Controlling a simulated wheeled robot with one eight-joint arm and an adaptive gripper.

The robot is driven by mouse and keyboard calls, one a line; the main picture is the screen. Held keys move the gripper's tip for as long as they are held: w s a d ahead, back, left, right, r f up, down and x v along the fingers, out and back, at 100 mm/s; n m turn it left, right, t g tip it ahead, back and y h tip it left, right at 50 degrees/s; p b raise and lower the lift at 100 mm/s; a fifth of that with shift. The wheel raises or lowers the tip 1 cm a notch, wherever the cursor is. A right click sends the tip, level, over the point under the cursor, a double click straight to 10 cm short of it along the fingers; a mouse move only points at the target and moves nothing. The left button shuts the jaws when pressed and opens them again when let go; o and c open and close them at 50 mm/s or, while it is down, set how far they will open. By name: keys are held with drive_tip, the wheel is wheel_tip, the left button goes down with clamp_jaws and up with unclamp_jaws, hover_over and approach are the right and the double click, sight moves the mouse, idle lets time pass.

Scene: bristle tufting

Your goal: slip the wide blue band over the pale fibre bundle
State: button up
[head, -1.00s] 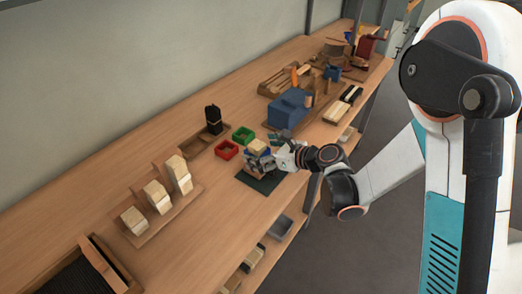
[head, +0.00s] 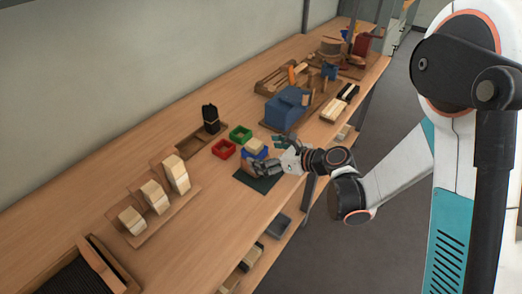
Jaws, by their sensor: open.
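A pale fibre bundle (head: 255,146) stands on a dark green mat (head: 262,184) near the front edge of the bench. Blue shows just below its pale top, and this looks like the wide blue band (head: 262,154) around the bundle. It is too small to tell how it sits all the way round. My gripper (head: 267,154) is open, with its fingers spread at the right side of the bundle, one towards the back and one towards the front. The fingers hide part of the bundle's lower side. I see nothing held between them.
A red tray (head: 223,149) and a green tray (head: 241,134) lie just behind the bundle. A black bundle (head: 211,118) stands in a wooden tray at the back. Pale blocks (head: 155,197) sit on a wooden rack to the left. A blue block (head: 287,108) stands to the right.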

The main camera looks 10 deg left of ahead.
drive_tip(key=shift+s+d, duration=0.4)
drive_tip(key=shift+d, duration=0.5)
drive_tip(key=shift+s+d, duration=0.35)
drive_tip(key=shift+d, duration=0.5)
drive_tip(key=shift+s+d, duration=0.4)
drive_tip(key=shift+d, duration=0.5)
drive_tip(key=s+d+r+n+h, duration=0.2)
drive_tip(key=d+r+n+h, duration=0.1)
drive_tip(key=d+r+n, duration=0.25)
drive_tip(key=s+d+r+n+h, duration=0.3)
drive_tip(key=d+r+n, duration=0.1)
drive_tip(key=d+n, duration=0.15)
drive_tip(key=s+d+r+n+h, duration=0.2)
drive_tip(key=s+d+n+h, duration=0.1)
drive_tip(key=s+d+n, duration=0.2)
drive_tip(key=s+d+r+n+t+h, duration=0.1)
drive_tip(key=s+d+r+n+h, duration=0.1)
drive_tip(key=s+d+n, duration=0.4)
drive_tip(key=s+d+h, duration=0.1)
drive_tip(key=s+d, duration=0.2)
drive_tip(key=d, duration=0.2)
drive_tip(key=shift+d+r+t, duration=0.15)
drive_tip(key=shift+r+t, duration=0.1)
drive_tip(key=shift+t, duration=0.05)
